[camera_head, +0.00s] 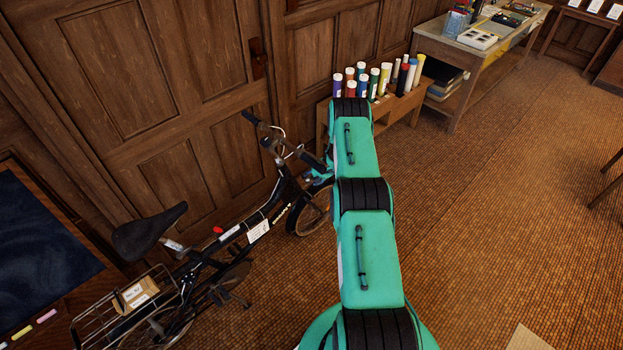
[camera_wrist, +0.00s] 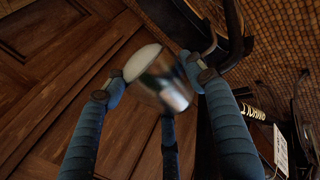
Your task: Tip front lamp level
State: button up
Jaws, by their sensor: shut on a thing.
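A black bicycle (camera_head: 252,222) stands along the wooden wall, its front end partly hidden behind my arm. Its front lamp (camera_wrist: 168,78) shows in the wrist view as a short chrome cylinder with a pale round lens facing the upper left. My gripper (camera_wrist: 154,88) has blue padded fingers around the lamp, one on each side and one below, and is shut on it. The black handlebar (camera_wrist: 236,40) lies just beyond the lamp. In the head view the lamp cannot be made out, and my gripper (camera_head: 322,173) shows only in part beside the bicycle's front.
A low wooden stand with several coloured tubes (camera_head: 362,80) is behind my arm. A bench (camera_head: 470,60) stands at the back right. A box (camera_head: 136,294) sits in the bicycle's rear rack. The tiled floor (camera_head: 500,200) on the right is clear.

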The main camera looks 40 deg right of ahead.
jog(key=shift+a+f+h+b, duration=0.35)
jog(key=shift+a+b, duration=0.2)
jog(key=shift+b, duration=0.5)
jog(key=shift+c, duration=0.4)
jog(key=shift+s+r+h+b, duration=0.15)
jog(key=shift+h+b, duration=0.1)
jog(key=shift+b, duration=0.5)
jog(key=o, duration=1.7)
jog(key=shift+d, duration=0.1)
jog(key=shift+r, duration=0.1)
jog(key=shift+r, duration=0.15)
jog(key=shift+s+r, duration=0.2)
jog(key=shift+r, duration=0.2)
jog(key=v, duration=1)
jog(key=shift+s+r, duration=0.25)
jog(key=shift+r, duration=0.05)
jog(key=shift+c, duration=0.3)
